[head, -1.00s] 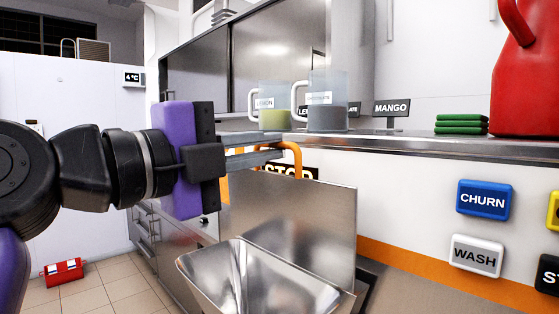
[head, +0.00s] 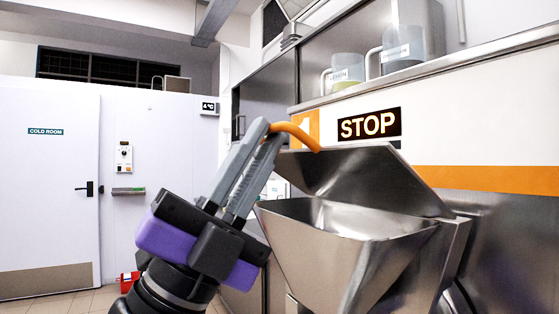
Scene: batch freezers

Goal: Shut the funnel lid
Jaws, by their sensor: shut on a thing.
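The steel funnel (head: 345,250) stands on the front of the machine at the lower right in the head view, its mouth uncovered. An orange curved handle (head: 296,131) rises from the lid's upper left edge. My gripper (head: 262,138) is shut on the orange handle, its grey fingers reaching up from below left. The fingertips partly hide the handle's end.
The machine's front panel has a lit STOP display (head: 369,125). Clear jugs (head: 406,45) stand on the shelf above. A cold room door (head: 48,190) is at the left. A red box (head: 127,281) lies on the floor. The floor at left is mostly free.

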